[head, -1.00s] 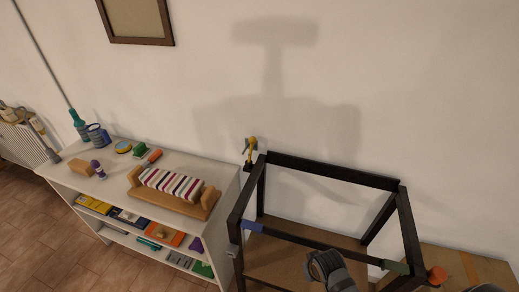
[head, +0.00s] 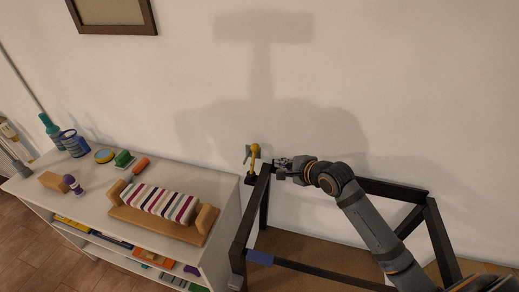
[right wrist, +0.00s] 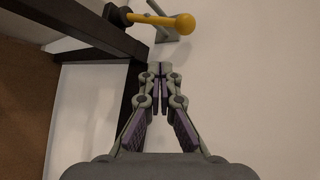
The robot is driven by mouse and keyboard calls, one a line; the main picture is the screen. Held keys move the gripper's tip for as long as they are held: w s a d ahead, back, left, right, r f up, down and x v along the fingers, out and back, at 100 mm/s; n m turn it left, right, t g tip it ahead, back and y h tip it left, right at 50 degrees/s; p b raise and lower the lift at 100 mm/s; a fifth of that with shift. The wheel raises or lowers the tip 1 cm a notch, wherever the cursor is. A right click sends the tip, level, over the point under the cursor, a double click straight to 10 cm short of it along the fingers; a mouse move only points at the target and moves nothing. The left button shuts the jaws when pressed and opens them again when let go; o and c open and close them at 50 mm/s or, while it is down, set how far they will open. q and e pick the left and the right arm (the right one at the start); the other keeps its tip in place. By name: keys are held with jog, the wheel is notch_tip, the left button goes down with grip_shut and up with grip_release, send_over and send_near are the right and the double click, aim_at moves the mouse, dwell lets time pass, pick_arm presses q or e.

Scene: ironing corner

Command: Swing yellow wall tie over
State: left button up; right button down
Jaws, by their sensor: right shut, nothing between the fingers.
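The yellow wall tie (head: 254,156) is a small yellow lever with a rounded end and a dark base, at the wall by the back left corner of the black frame. In the right wrist view the yellow lever (right wrist: 160,21) lies across the top, its ball end (right wrist: 185,23) to the right and its dark pivot at the left. A grey bracket (right wrist: 163,28) shows behind it. My right gripper (head: 279,165) is just right of the tie, apart from it. In the right wrist view its fingertips (right wrist: 160,68) are together and empty, below the ball end. My left gripper is not in view.
The black open frame (head: 262,205) stands beneath my right arm, its top bar close to the gripper. A white shelf (head: 225,215) on the left holds a striped roll on a wooden stand (head: 165,225), a blue can (head: 74,143) and small items.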

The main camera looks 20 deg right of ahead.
aim_at(254, 159)
jog(key=w, duration=0.3)
jog(key=w+a+f+m, duration=0.1)
jog(key=w, duration=0.2)
jog(key=w+f+m+p, duration=0.1)
jog(key=w, duration=0.2)
jog(key=shift+w+a+f+t, duration=0.1)
jog(key=shift+w+a+t, duration=0.2)
jog(key=shift+w+t, duration=0.1)
jog(key=shift+w+a+f, duration=0.1)
jog(key=shift+w+f, duration=0.05)
jog(key=shift+w, duration=0.05)
jog(key=shift+w+a+f, duration=0.1)
jog(key=shift+w+f, duration=0.1)
jog(key=shift+w, duration=0.1)
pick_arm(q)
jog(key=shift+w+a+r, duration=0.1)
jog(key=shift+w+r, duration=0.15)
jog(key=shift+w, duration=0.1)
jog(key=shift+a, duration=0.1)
pick_arm(e)
jog(key=shift+s, duration=0.1)
